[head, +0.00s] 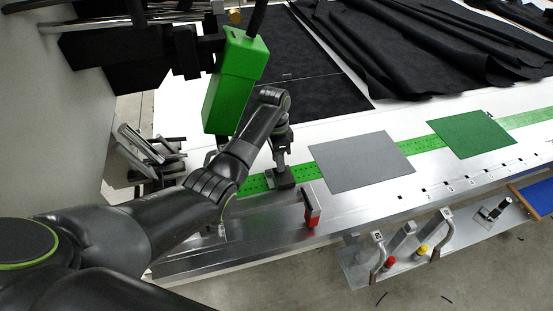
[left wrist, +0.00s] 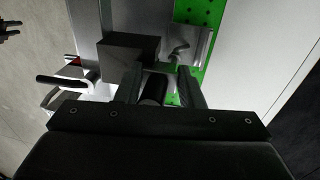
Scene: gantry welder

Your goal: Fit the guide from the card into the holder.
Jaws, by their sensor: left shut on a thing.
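My left gripper (head: 279,163) points down over the green perforated strip at the near-left part of the table. In the left wrist view its two fingers (left wrist: 161,88) are shut on a dark, rounded piece, probably the guide (left wrist: 153,88). Just beyond the fingertips are a dark block (left wrist: 128,54) and a metal bracket with a bent rod (left wrist: 184,47), likely the holder. I cannot tell whether the held piece touches them. The grey card (head: 362,161) and the green card (head: 472,134) lie flat on the table to the right. My right gripper is not in view.
A green box-shaped welder head (head: 236,82) hangs close behind my left arm. A red-and-black clamp (head: 311,207) stands at the table's near side. Black fabric (head: 430,45) covers the back. A lower shelf at the front carries handles and red and yellow knobs (head: 390,262).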

